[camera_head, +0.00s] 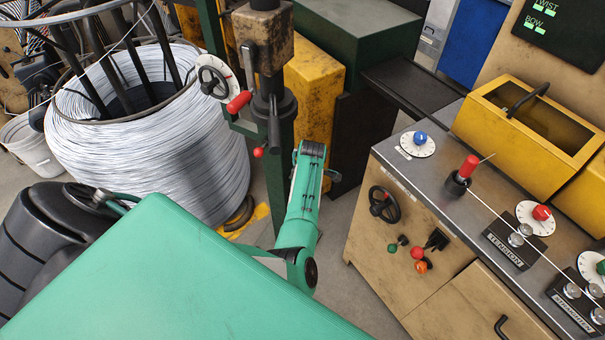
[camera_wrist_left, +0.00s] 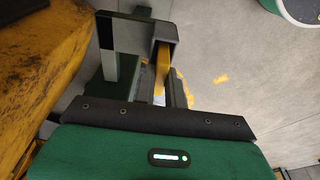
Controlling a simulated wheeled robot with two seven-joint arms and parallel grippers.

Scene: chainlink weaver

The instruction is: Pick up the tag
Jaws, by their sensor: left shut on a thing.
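In the left wrist view my left gripper (camera_wrist_left: 150,72) reaches out ahead of its dark mounting plate. It is shut on a narrow yellow piece, which looks like the tag (camera_wrist_left: 162,68), seen almost edge-on. A small white patch shows just below the yellow. The fingers hide much of the piece. In the head view I cannot make out the left gripper or the tag. My right gripper is in neither view.
A big coil of silver wire (camera_head: 150,145) stands at left in the head view, beside a post with a handwheel (camera_head: 212,78). A tan control cabinet (camera_head: 375,255) with knobs stands at right. Grey floor (camera_wrist_left: 235,75) is open right of the gripper; a worn yellow block (camera_wrist_left: 40,70) lies left.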

